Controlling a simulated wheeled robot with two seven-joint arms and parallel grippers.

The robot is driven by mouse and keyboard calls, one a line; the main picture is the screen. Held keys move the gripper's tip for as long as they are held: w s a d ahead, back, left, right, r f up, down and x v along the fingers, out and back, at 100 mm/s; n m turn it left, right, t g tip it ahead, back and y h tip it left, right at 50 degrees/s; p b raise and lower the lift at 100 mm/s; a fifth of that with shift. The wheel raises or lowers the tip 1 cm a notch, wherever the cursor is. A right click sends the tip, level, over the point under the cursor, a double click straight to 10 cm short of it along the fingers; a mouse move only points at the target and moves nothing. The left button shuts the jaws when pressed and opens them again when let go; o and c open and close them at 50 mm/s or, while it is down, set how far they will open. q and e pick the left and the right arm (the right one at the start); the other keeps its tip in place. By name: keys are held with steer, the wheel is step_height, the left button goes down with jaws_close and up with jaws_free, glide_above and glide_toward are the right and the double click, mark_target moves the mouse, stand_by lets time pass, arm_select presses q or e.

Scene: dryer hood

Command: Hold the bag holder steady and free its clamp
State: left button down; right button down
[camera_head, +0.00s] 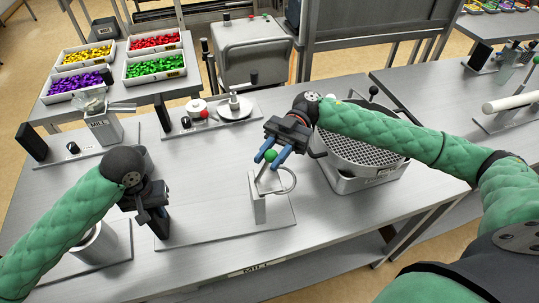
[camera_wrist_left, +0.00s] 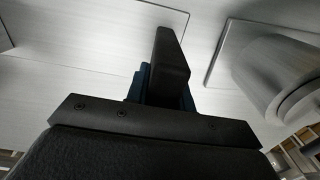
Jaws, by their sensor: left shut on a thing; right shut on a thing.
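The bag holder stands near the table's front edge: a flat base plate (camera_head: 222,219), a pale upright post (camera_head: 259,207) and a ring (camera_head: 291,182) at its top. A green ball knob (camera_head: 271,156), apparently on the clamp, is at the top of the post. My left gripper (camera_head: 155,206) is shut on the black upright grip (camera_head: 161,228) at the plate's left end; this grip also shows between the fingers in the left wrist view (camera_wrist_left: 172,65). My right gripper (camera_head: 270,154) has its blue fingers shut on the green knob from behind. The clamp's jaws are not clear.
A round perforated sieve (camera_head: 362,150) stands right of the holder, close to my right gripper. A cylinder on a plate (camera_head: 100,248) is left of my left gripper; its cylinder fills the right of the left wrist view (camera_wrist_left: 275,75). Behind are a fixture (camera_head: 235,108) and bins of coloured pieces (camera_head: 155,67).

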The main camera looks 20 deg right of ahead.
arm_select(q)
steer(key=shift+s+f, duration=0.1)
steer(key=shift+f, duration=0.3)
arm_select(e)
steer(key=shift+w+a+r+m+t+h, duration=0.1)
steer(key=shift+a+r+m+t+h, duration=0.15)
steer(key=shift+a+m+h, duration=0.25)
steer(key=shift+w+a+r+m+t+h, duration=0.1)
steer(key=shift+a+m+t+h, duration=0.15)
steer(key=shift+a, duration=0.35)
steer(key=shift+w+a+f+m+t+h, duration=0.15)
steer(key=shift+a+m+t+h, duration=0.1)
steer(key=shift+a+m+h, duration=0.55)
steer(key=shift+s+a+f+m+t+h, duration=0.15)
steer(key=shift+a+m+h, duration=0.35)
steer(key=shift+a+h, duration=0.5)
steer(key=shift+w+a+f+m+t+h, duration=0.25)
steer(key=shift+a+m+h, duration=0.4)
steer(key=shift+a, duration=0.4)
steer(key=c, duration=1.1)
jaws_free()
steer(key=shift+c, duration=0.2)
